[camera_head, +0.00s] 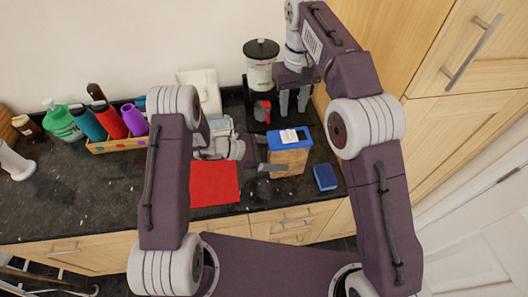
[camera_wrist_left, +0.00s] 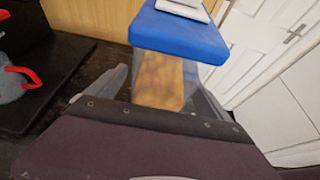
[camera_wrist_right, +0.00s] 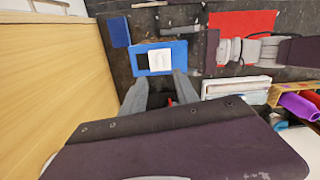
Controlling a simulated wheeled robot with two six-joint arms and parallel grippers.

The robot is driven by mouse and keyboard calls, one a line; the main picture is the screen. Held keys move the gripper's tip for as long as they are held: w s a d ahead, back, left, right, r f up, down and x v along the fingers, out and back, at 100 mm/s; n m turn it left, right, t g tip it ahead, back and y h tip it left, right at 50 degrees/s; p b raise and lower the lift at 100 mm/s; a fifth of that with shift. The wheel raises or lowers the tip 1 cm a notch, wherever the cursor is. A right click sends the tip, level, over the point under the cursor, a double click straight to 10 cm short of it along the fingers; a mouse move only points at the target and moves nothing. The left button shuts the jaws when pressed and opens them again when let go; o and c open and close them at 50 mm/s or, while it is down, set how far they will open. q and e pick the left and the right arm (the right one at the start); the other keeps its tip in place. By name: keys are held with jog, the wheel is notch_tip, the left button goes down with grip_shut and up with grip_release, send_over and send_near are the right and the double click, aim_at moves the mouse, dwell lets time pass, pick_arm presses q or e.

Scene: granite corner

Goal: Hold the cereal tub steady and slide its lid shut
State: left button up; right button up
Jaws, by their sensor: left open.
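The cereal tub (camera_head: 288,162) stands upright on the dark counter, its clear body showing brown contents under a blue top (camera_head: 305,143). A white sliding lid (camera_head: 289,136) sits on this top; in the right wrist view the lid (camera_wrist_right: 160,60) has a dark opening beside it on the left. My left gripper (camera_head: 267,153) is open at the tub's left side. In the left wrist view its fingers lie on either side of the tub body (camera_wrist_left: 160,82); I cannot tell if they touch. My right gripper (camera_head: 294,104) is open and empty, pointing down behind the tub.
A blue sponge (camera_head: 325,177) lies right of the tub, and a red mat (camera_head: 214,185) lies front left. A crate of bottles (camera_head: 108,146) is left. Wooden cabinets (camera_head: 425,45) close the right.

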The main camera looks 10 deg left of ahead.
pick_arm(q)
jog(key=x, duration=0.2)
jog(key=shift+d, duration=0.3)
jog(key=shift+c, duration=0.9)
jog(key=c, duration=1.5)
grip_shut()
pick_arm(e)
jog(key=shift+c, duration=0.6)
jog(key=c, duration=0.5)
jog(key=shift+n, duration=0.8)
grip_shut()
pick_arm(q)
jog(key=shift+w, duration=0.1)
pick_arm(e)
jog(key=shift+s+a+n+g+y, duration=0.2)
jog(key=shift+n+y, duration=0.4)
jog(key=shift+n, duration=1.9)
jog(key=shift+s+a+n+g+y, duration=0.15)
jog(key=shift+a+n+y, duration=0.35)
jog(key=shift+n, duration=2)
jog(key=shift+s+a+n+g+y, duration=0.2)
jog(key=shift+n+y, duration=0.5)
jog(key=shift+n, duration=1.8)
